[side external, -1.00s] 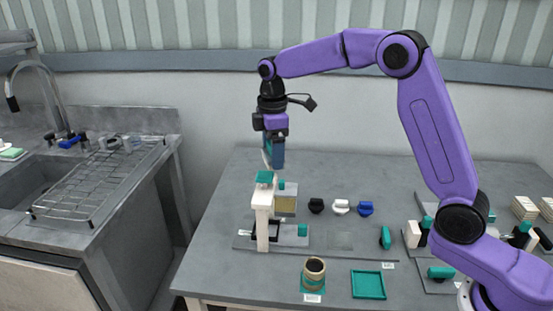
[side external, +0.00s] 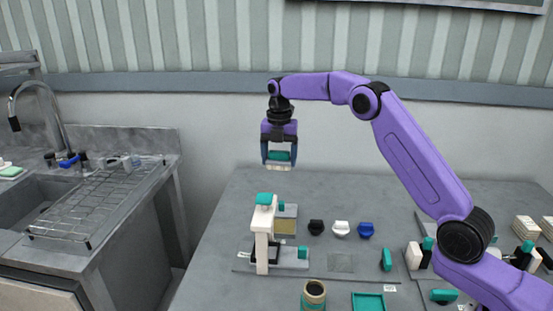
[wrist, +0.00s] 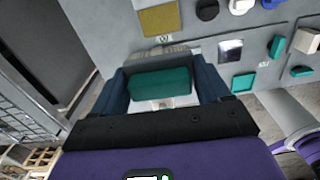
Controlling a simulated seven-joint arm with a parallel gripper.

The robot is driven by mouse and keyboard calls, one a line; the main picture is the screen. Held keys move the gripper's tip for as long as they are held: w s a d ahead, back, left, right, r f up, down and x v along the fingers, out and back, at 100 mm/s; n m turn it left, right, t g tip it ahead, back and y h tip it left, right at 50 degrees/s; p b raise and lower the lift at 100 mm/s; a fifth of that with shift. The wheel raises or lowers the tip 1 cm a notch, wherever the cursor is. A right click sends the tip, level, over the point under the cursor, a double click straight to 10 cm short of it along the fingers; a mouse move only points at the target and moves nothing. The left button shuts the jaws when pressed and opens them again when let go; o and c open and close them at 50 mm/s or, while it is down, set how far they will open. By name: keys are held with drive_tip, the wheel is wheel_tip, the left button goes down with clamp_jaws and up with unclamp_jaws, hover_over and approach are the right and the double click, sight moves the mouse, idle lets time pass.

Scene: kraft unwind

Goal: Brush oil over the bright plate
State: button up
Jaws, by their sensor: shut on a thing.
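My gripper (side external: 279,157) is shut on a brush with a teal handle (side external: 279,156) and pale bristles (side external: 278,167). It holds the brush in the air above and behind the white-and-teal stand. In the wrist view the teal handle (wrist: 160,83) sits between the two dark fingers. A gold plate (side external: 285,225) is on the stand, with its twin view in the wrist picture (wrist: 160,20). A flat shiny square plate (side external: 340,262) lies on the bench to the right; it looks mirror-like in the wrist view (wrist: 231,49). A dark-topped cup (side external: 314,289) stands at the front.
The white stand (side external: 262,240) with a teal top rises below my gripper. Black, white and blue knob-like pieces (side external: 341,228) stand in a row. A teal tray (side external: 368,302) is at the front edge. The bench behind the row is clear.

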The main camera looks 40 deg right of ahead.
drive_tip(key=shift+w+d+f+n, duration=0.15)
drive_tip(key=shift+d+f+n, duration=0.05)
drive_tip(key=shift+d+n, duration=0.1)
approach(280, 226)
wheel_tip(280, 226, down, 5)
drive_tip(key=shift+w+f, duration=0.1)
idle(0.3)
drive_tip(key=shift+f, duration=0.7)
idle(2.3)
drive_tip(key=shift+r, duration=2.6)
